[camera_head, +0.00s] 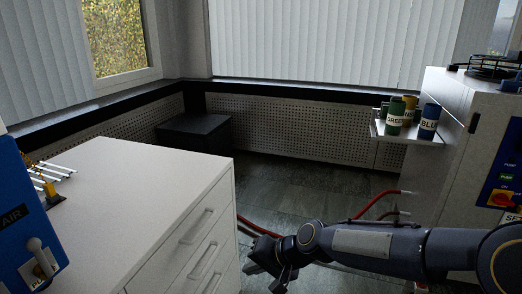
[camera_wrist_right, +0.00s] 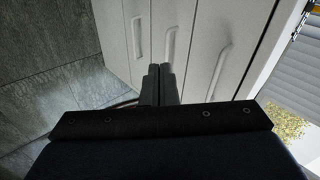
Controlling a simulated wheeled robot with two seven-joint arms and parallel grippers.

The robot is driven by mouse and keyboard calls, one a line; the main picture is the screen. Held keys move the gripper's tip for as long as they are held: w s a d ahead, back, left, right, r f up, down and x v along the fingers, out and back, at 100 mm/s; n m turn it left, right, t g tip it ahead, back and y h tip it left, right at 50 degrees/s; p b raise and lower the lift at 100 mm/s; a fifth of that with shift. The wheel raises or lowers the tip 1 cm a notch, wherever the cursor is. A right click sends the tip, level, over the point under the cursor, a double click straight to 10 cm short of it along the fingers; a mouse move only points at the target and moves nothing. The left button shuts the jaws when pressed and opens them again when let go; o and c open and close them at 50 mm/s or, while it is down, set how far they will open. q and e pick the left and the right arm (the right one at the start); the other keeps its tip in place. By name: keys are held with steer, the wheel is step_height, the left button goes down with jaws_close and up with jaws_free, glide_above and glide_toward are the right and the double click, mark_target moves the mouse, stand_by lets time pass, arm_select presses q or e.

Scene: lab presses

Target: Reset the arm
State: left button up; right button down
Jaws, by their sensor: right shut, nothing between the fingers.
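My right arm (camera_head: 365,245) comes in from the right edge of the head view and reaches across the lower right. My right gripper (camera_head: 262,270) is at its end, beside the white drawer cabinet (camera_head: 150,190) and low over the floor. In the right wrist view the two dark fingers of the gripper (camera_wrist_right: 160,84) are together with nothing between them. The cabinet front with its handles (camera_wrist_right: 170,40) shows just beyond the fingers. I cannot tell how wide the gap to the cabinet is. My left gripper is not in view.
A blue device (camera_head: 25,220) and thin white rods (camera_head: 50,172) stand on the cabinet. A machine (camera_head: 470,140) at right carries a shelf with labelled cans, one blue (camera_head: 429,122). Red hoses (camera_head: 375,204) cross near the floor. Dark tiled floor (camera_head: 290,185) is open beyond my arm.

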steer(key=s+d+r+n+t+h, duration=0.1)
steer(key=s+d+r, duration=0.2)
steer(key=s+d, duration=0.4)
steer(key=s+d+r+h, duration=0.1)
steer(key=s+d+r, duration=0.1)
steer(key=s+d, duration=0.5)
steer(key=s+d+f+t+h, duration=0.1)
steer(key=s+d+f+h, duration=0.1)
steer(key=s+d, duration=0.75)
step_height(320, 180, up, 24)
steer(key=s+p, duration=0.1)
steer(key=p, duration=2.3)
steer(key=shift+a, duration=0.15)
steer(key=shift+f, duration=0.1)
